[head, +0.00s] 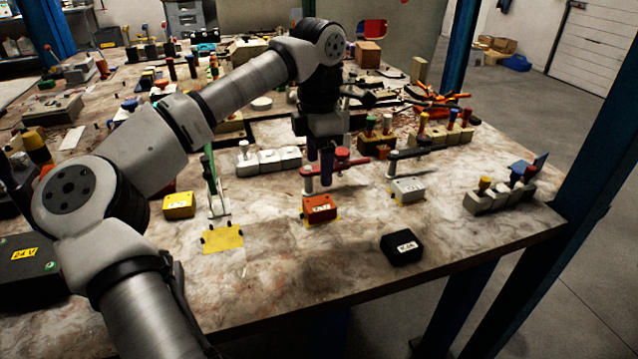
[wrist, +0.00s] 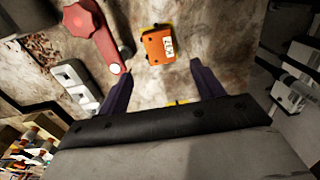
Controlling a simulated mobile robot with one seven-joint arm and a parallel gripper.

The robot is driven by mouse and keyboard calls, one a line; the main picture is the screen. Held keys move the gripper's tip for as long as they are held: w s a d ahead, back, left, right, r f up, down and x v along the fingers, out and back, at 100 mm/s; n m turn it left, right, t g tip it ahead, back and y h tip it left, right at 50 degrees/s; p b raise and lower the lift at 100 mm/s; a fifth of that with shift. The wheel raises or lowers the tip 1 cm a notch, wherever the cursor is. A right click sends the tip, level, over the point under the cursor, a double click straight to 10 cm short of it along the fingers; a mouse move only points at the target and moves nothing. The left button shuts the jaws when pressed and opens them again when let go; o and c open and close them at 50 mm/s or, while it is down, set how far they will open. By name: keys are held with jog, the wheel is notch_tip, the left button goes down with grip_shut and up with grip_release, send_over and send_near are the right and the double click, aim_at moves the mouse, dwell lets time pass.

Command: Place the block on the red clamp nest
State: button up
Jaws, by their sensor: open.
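The red clamp (head: 350,163) stands near the middle of the table, and its red knob and arm show at the upper left of the wrist view (wrist: 96,35). An orange block (head: 319,208) with a white label sits in front of it on a yellow pad (head: 336,217). The block also shows in the wrist view (wrist: 158,45), ahead of and roughly between my fingertips. My gripper (head: 327,181) is open, empty and pointing down behind the orange block, beside the red clamp. It also shows in the wrist view (wrist: 162,68). No block is between the fingers.
A bare yellow pad (head: 222,239) lies by a green clamp (head: 209,172), with a yellow block (head: 179,205) beside it. A grey block (head: 407,190) sits by a black-armed clamp (head: 412,155). A black labelled block (head: 401,249) lies near the front edge. The front table surface is mostly clear.

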jog(key=shift+r, duration=1.5)
